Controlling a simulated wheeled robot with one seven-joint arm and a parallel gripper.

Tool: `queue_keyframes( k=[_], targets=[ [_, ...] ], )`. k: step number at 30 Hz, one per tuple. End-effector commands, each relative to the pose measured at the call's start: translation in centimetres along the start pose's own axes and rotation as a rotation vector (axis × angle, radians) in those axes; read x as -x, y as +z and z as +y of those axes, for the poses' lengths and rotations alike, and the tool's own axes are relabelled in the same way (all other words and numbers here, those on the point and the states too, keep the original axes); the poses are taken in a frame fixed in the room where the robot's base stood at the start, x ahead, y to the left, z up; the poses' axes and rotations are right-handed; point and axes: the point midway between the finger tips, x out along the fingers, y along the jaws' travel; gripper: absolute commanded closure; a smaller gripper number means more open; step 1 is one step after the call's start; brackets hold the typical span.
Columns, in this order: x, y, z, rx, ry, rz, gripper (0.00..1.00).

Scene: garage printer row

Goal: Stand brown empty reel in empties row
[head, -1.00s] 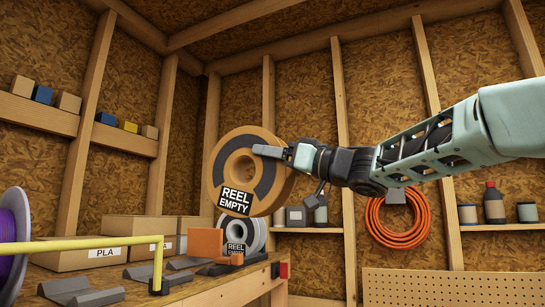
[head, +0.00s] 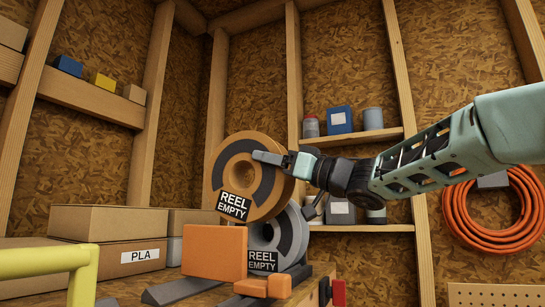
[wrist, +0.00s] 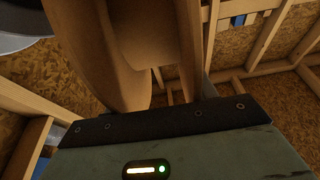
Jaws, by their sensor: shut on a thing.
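The brown empty reel (head: 271,185) is held upright in the air by my gripper (head: 270,157), which is shut on its upper rim. Its black label reads REEL EMPTY. In the wrist view the brown reel (wrist: 100,50) fills the upper middle, and the fingertips are hidden there. A grey reel (head: 289,240), also labelled REEL EMPTY, stands on the bench just behind and below the brown one, which overlaps it in the head view. An orange block (head: 215,251) stands in front of the grey reel. I cannot tell whether the brown reel touches the grey one.
Dark grey cradle bars (head: 180,291) lie on the bench. A yellow rail (head: 45,261) stands at the near left. Cardboard boxes, one marked PLA (head: 125,257), sit at the back left. Shelves with tins (head: 372,119) and a coiled orange hose (head: 470,225) are on the right wall.

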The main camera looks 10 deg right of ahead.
Motion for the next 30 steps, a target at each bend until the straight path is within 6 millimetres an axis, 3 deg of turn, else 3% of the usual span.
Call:
queue_keyframes(
  k=[1,7,24,30],
  targets=[
    [0.4,1.2,-0.1,0.001,-0.002,0.003,0.76],
    [1.0,3.1,-0.1,0.001,-0.001,0.007,0.76],
    [1.2,3.0,0.0,0.006,0.0,0.01,0.76],
    [1.6,4.4,0.0,0.006,-0.001,0.009,0.76]
  ],
)
